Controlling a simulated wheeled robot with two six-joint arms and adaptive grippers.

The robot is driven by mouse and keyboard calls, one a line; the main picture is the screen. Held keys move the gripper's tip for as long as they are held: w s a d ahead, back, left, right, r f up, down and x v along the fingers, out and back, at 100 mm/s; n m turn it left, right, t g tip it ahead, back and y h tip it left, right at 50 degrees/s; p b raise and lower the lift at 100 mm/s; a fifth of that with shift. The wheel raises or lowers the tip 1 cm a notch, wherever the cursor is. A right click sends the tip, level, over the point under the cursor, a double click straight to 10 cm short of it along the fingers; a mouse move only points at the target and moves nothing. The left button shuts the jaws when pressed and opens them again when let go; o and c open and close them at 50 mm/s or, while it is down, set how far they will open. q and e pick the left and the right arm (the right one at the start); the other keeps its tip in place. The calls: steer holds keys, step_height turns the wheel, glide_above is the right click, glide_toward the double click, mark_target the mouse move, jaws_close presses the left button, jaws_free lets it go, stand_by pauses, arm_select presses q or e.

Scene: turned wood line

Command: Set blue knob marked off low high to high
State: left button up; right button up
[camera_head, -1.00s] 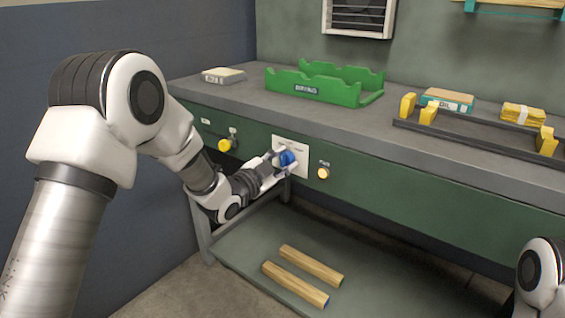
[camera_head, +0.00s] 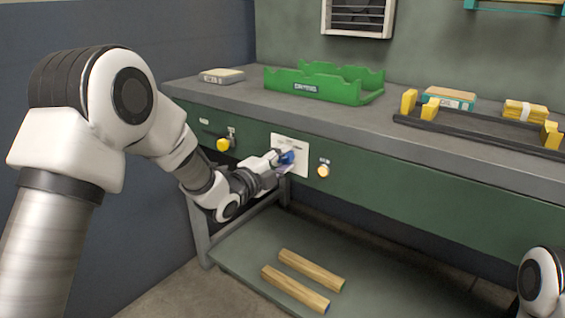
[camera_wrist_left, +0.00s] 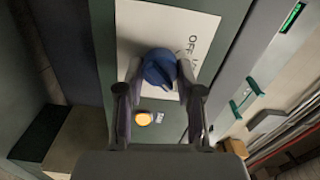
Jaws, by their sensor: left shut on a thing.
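The blue knob (camera_head: 287,157) sits on a white plate (camera_head: 281,142) on the green front panel of the bench. In the left wrist view the blue knob (camera_wrist_left: 158,68) is between the two fingers of my left gripper (camera_wrist_left: 160,80), which is shut on it. The white plate (camera_wrist_left: 140,30) there shows "OFF" and part of another word; the rest of the lettering is hidden or cut off. The knob's pointer is not clear. In the head view my left gripper (camera_head: 279,162) reaches the knob from the lower left. My right gripper is out of view.
A yellow knob (camera_head: 223,144) is left of the plate, and a round orange-lit button (camera_head: 323,171) is right of it. A green mitre box (camera_head: 320,88) and a black rack (camera_head: 470,133) stand on the bench top. Two wood strips (camera_head: 296,289) lie on the lower shelf.

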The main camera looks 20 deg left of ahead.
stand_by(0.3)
arm_select(q)
steer(key=o, duration=1.1)
steer(key=shift+o, duration=0.2)
steer(key=v, duration=1.2)
